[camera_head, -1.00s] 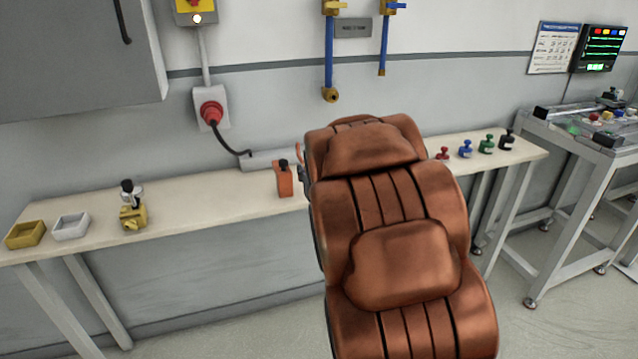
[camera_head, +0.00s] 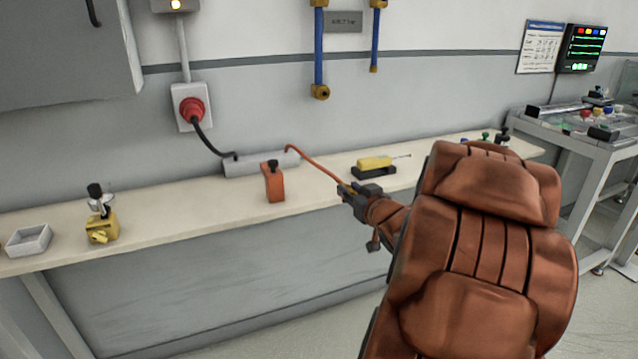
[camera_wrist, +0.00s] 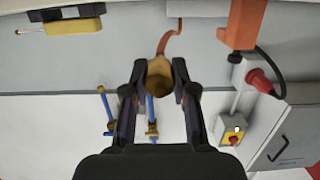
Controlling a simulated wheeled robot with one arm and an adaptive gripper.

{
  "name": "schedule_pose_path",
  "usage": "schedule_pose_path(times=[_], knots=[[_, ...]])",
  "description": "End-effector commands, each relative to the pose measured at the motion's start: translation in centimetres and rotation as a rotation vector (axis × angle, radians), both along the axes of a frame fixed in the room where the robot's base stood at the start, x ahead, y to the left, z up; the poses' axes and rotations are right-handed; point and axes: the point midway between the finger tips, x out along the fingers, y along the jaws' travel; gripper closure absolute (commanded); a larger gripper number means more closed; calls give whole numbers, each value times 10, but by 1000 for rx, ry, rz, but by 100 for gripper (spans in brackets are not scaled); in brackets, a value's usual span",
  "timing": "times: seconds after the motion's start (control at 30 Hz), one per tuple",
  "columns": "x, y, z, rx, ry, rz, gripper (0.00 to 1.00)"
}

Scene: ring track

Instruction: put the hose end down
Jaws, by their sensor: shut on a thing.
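My gripper (camera_head: 350,189) is at the front edge of the bench, right of the orange clamp-like block. In the wrist view my gripper (camera_wrist: 160,80) is shut on the brass hose end (camera_wrist: 159,77), which sits between its fingertips. The orange hose (camera_head: 315,162) runs from the grey box (camera_head: 245,163) on the bench to my gripper. A short curved piece of the orange hose (camera_wrist: 170,38) also shows in the wrist view. In the head view the hose end is mostly hidden by the fingers.
The orange block (camera_head: 274,184) stands left of my gripper. A yellow screwdriver (camera_head: 375,163) lies on a black holder (camera_head: 372,173) behind it. A brass fixture (camera_head: 102,228) and a white tray (camera_head: 30,240) stand farther left. The bench (camera_head: 180,205) between fixture and orange block is clear.

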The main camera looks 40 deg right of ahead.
Motion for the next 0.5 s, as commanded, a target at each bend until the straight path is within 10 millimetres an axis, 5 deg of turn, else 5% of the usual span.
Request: schedule_pose_path(times=[0.5], knots=[[68, -39, -8, 0, -2, 5, 100]])
